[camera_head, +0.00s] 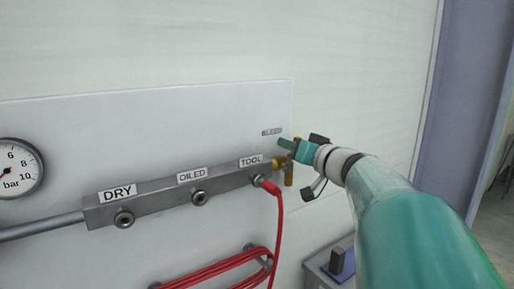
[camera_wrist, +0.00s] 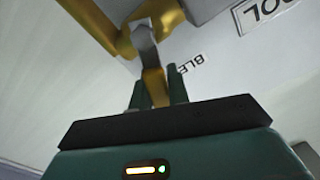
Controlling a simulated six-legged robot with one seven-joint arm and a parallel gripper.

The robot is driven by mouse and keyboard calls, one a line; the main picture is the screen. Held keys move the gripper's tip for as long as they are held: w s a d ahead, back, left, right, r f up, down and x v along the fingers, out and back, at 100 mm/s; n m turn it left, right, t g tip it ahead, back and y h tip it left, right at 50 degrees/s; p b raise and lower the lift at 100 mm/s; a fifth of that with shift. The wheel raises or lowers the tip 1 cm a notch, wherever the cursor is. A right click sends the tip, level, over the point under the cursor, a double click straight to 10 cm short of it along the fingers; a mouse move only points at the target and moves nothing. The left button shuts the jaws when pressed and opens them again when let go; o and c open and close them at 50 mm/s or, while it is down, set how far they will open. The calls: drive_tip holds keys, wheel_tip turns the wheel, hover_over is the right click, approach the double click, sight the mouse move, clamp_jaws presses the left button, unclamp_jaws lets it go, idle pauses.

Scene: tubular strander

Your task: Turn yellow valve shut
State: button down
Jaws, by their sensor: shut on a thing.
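The yellow valve (camera_head: 288,174) sits at the right end of the grey manifold bar, below the small "BLEED" label. The lever's end is hidden behind the gripper's dark front edge.
The manifold bar (camera_head: 160,198) carries DRY, OILED and TOOL outlets. A red hose (camera_head: 278,225) hangs from the TOOL outlet, close left of the valve. A pressure gauge (camera_head: 15,168) is at far left. A grey box (camera_head: 333,266) stands below my arm.

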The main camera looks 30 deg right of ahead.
drive_tip(key=a+n, duration=0.1)
drive_tip(key=n, duration=0.1)
drive_tip(key=a+n, duration=0.1)
drive_tip(key=n, duration=0.1)
drive_tip(key=shift+r+n, duration=0.15)
drive_tip(key=shift+n, duration=0.15)
drive_tip(key=shift+a, duration=0.1)
idle(0.4)
drive_tip(key=c, duration=1.3)
unclamp_jaws()
drive_tip(key=shift+c, duration=0.2)
drive_tip(key=shift+s, duration=0.15)
